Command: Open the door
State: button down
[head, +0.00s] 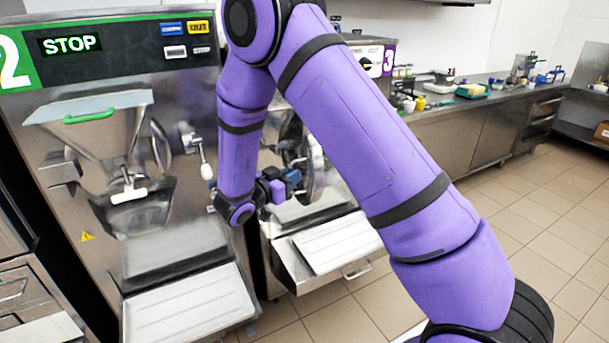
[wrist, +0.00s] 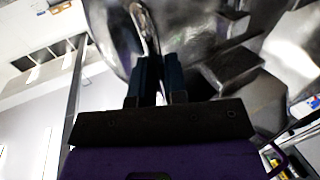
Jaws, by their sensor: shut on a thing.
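The round metal door (head: 315,170) of the freezer marked 3 shows in the head view, partly hidden behind my arm. My gripper (head: 294,178) is at its front. In the wrist view my gripper (wrist: 158,68) has its dark fingers close together on a shiny curved metal handle (wrist: 145,25). The handle stands in front of a broad metal surface, which looks like the door (wrist: 108,30). How far the door stands from the freezer body is hard to tell, since my arm covers much of it.
The freezer marked 2 (head: 30,120) stands close on the left, with a lever (head: 206,165) sticking out near my arm. A drip tray (head: 335,243) lies below the door. A steel counter (head: 460,120) with several items runs along the back wall. The tiled floor (head: 510,215) at right is clear.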

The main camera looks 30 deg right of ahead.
jog(key=shift+w+a+r, duration=0.1)
jog(key=shift+w+a, duration=0.2)
jog(key=shift+a, duration=0.2)
jog(key=c, duration=1.2)
grip_release()
jog(key=v, duration=1)
jog(key=shift+a, duration=0.3)
jog(key=shift+s, duration=0.15)
